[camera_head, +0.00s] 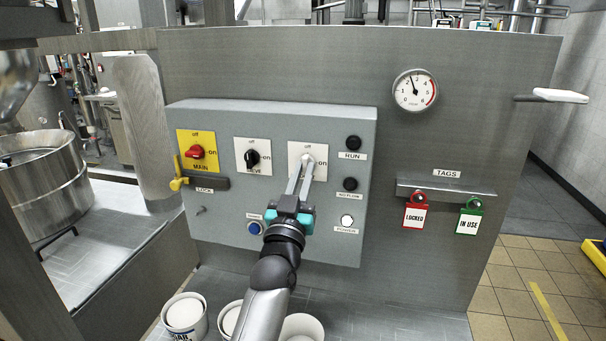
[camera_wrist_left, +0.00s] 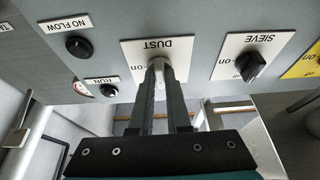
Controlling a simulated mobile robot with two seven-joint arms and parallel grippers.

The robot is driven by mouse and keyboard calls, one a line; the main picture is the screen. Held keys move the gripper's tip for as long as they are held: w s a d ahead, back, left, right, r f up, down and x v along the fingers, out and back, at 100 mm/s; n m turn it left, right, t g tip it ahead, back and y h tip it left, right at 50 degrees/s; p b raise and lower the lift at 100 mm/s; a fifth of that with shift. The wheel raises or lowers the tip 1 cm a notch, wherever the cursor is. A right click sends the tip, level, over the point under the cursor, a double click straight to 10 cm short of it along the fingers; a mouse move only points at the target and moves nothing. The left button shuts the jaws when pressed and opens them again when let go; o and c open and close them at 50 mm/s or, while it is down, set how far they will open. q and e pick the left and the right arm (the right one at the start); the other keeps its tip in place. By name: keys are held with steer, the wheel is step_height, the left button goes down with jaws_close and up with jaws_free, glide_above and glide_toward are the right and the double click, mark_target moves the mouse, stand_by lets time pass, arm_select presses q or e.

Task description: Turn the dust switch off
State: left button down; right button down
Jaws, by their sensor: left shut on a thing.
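The dust switch (camera_head: 308,158) is a small pale knob on a white plate, the third switch from the left on the grey control panel. The plate carries "off" at its top and "on" at its right side. My left gripper (camera_head: 302,172) reaches up from below and is shut on the knob. In the left wrist view the fingertips (camera_wrist_left: 158,68) close around the dust knob (camera_wrist_left: 156,62), under an upside-down "DUST" label. The fingers hide part of the knob, so I cannot tell which way it points. My right gripper is not in view.
To the right are the run lamp (camera_head: 353,142), no flow lamp (camera_head: 350,184) and power lamp (camera_head: 347,220). White buckets (camera_head: 184,312) stand below.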

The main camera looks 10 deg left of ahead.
arm_select(q)
steer(key=c, duration=0.9)
jaws_free()
steer(key=b+v, duration=0.2)
steer(key=v, duration=1.3)
steer(key=shift+s+b, duration=0.15)
steer(key=shift+b, duration=0.25)
